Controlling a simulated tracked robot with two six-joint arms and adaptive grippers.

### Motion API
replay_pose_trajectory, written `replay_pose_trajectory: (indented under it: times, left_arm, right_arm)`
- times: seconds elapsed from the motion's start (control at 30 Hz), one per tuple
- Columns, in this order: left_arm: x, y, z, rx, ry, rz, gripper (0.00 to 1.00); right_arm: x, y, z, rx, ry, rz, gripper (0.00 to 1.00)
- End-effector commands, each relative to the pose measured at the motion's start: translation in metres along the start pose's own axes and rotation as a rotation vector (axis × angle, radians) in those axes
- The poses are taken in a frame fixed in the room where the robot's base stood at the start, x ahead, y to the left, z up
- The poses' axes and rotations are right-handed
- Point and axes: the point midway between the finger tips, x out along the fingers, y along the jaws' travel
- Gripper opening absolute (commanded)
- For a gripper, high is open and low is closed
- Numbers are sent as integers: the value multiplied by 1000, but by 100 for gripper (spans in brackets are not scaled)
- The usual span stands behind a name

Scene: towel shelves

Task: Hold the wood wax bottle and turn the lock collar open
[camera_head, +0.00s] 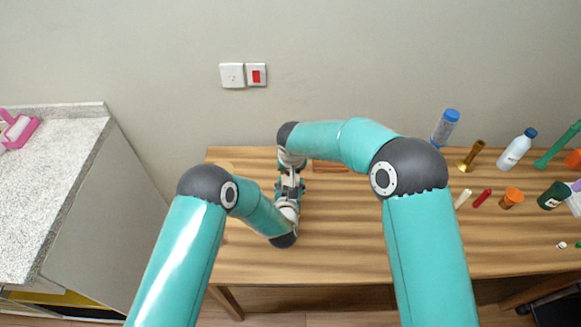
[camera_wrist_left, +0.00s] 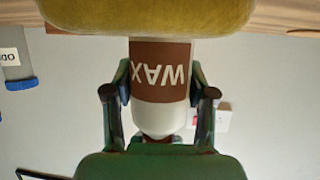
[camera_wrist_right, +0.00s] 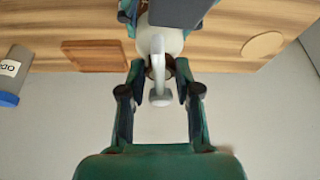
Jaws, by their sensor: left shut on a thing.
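The wax bottle (camera_wrist_left: 160,85), white with a brown WAX label, shows upside down in the left wrist view. My left gripper (camera_wrist_left: 160,80) is shut on its sides at the label. In the right wrist view the bottle's white body (camera_wrist_right: 160,38) shows beyond my right gripper (camera_wrist_right: 159,72). The right fingers stand on either side of the bottle's dark collar (camera_wrist_right: 170,72) and white nozzle part (camera_wrist_right: 158,75). Whether they touch the collar I cannot tell. In the head view my grippers meet over the table, and the bottle is mostly hidden between them.
The wooden table (camera_head: 340,250) has clear room around the grippers. A flat wooden square (camera_wrist_right: 95,55) and a round disc (camera_wrist_right: 262,45) lie on it. At the right stand a blue-capped bottle (camera_head: 445,127), a white bottle (camera_head: 516,149) and an orange cup (camera_head: 511,198). A wall is behind.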

Motion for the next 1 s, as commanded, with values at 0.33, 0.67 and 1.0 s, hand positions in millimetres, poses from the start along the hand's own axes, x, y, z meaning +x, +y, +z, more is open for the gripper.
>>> replay_pose_trajectory:
  times: [0.33, 0.67, 1.0]
  left_arm:
    - [0, 0, 0, 0, 0, 1, 14]
    - [0, 0, 0, 1, 0, 1, 14]
    - [0, 0, 0, 1, 0, 1, 14]
  right_arm:
    - [0, 1, 0, -63, -1, -28, 0]
    - [0, 2, 0, -237, -1, -100, 0]
    - [0, 2, 0, -246, 0, -103, 37]
